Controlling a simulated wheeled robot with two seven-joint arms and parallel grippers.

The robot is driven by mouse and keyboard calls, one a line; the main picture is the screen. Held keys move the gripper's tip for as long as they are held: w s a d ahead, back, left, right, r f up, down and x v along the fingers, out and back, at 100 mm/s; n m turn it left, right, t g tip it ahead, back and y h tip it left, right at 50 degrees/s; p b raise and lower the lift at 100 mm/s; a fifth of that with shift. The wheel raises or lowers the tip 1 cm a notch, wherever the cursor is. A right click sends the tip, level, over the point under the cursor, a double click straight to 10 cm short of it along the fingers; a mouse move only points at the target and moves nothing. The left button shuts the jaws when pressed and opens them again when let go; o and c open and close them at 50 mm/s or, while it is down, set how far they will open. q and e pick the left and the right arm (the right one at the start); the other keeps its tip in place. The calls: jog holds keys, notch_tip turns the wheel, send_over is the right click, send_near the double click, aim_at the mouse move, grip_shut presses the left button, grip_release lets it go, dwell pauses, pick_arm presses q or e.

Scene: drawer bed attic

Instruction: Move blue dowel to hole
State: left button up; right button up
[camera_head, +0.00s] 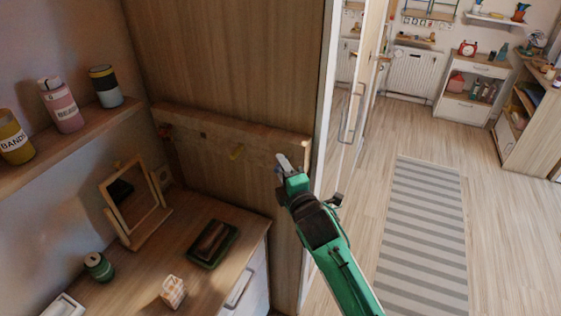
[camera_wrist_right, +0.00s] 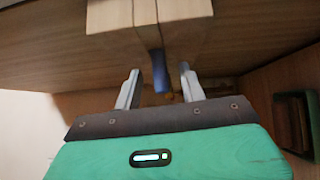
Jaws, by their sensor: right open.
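The blue dowel (camera_wrist_right: 160,78) shows in the right wrist view, sticking out of the edge of a pale wooden board (camera_wrist_right: 178,10). It is between the two fingers of my right gripper (camera_wrist_right: 159,74), which are apart, with a gap visible on each side. In the head view my right gripper (camera_head: 282,164) is at the right end of the wall-mounted board (camera_head: 270,138), and the blue dowel is hidden there. My left gripper is not in view.
Below is a desk (camera_head: 205,283) with a mirror (camera_head: 136,200), a dark tray (camera_head: 212,243), a green can (camera_head: 98,266) and a patterned cube (camera_head: 173,291). A shelf (camera_head: 75,130) with cans is at left. A door frame (camera_head: 325,120) stands close right of the board.

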jog(key=shift+x, duration=0.9)
grip_shut()
